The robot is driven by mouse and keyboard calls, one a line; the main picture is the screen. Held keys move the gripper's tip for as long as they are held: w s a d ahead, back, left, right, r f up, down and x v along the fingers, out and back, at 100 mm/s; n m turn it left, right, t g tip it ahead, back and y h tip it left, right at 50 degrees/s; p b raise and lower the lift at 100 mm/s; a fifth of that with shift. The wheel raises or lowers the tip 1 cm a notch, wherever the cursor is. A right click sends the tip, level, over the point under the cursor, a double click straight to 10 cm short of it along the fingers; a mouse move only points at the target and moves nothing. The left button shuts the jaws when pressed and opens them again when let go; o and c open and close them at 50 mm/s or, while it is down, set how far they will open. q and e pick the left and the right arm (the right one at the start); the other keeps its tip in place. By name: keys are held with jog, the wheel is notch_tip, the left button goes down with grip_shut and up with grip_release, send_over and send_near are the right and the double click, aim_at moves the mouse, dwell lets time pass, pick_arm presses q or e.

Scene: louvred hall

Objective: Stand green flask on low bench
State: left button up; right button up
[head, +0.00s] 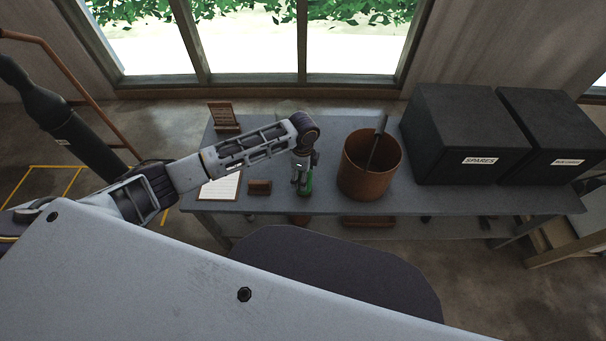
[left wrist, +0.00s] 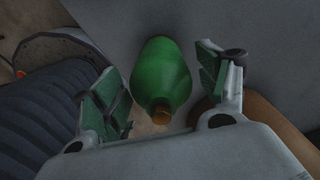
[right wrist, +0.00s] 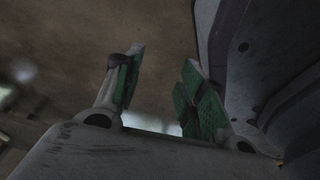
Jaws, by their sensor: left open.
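The green flask (head: 307,184) stands on the grey table (head: 400,200), left of the copper-coloured bin. In the left wrist view the flask (left wrist: 163,72) lies between my left gripper's fingers, with its brown stopper towards the palm. My left gripper (head: 302,184) is open around the flask, with gaps visible on both sides (left wrist: 162,85). My right gripper (right wrist: 160,75) is open and empty over a brown floor; it is outside the head view. A low wooden-legged piece (head: 568,243) shows at the right edge; I cannot tell whether it is the low bench.
The copper-coloured bin (head: 368,180) with a dark handle stands right of the flask. Two black boxes (head: 465,135) fill the table's right. A brown block (head: 259,187), a white sheet (head: 222,187) and a small brown stand (head: 223,116) are on the left.

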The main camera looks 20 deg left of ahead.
jog(key=shift+w, duration=0.1)
pick_arm(q)
jog(key=shift+r, duration=0.85)
notch_tip(320, 180, up, 10)
jog(key=shift+f+p, duration=0.1)
jog(key=shift+p, duration=0.75)
jog(key=shift+r, duration=0.35)
pick_arm(e)
jog(key=s+d, duration=0.2)
jog(key=s, duration=0.1)
jog(key=shift+f, duration=0.2)
jog(key=shift+w+a, duration=0.1)
jog(key=shift+w, duration=0.15)
pick_arm(q)
jog(key=shift+a, duration=0.15)
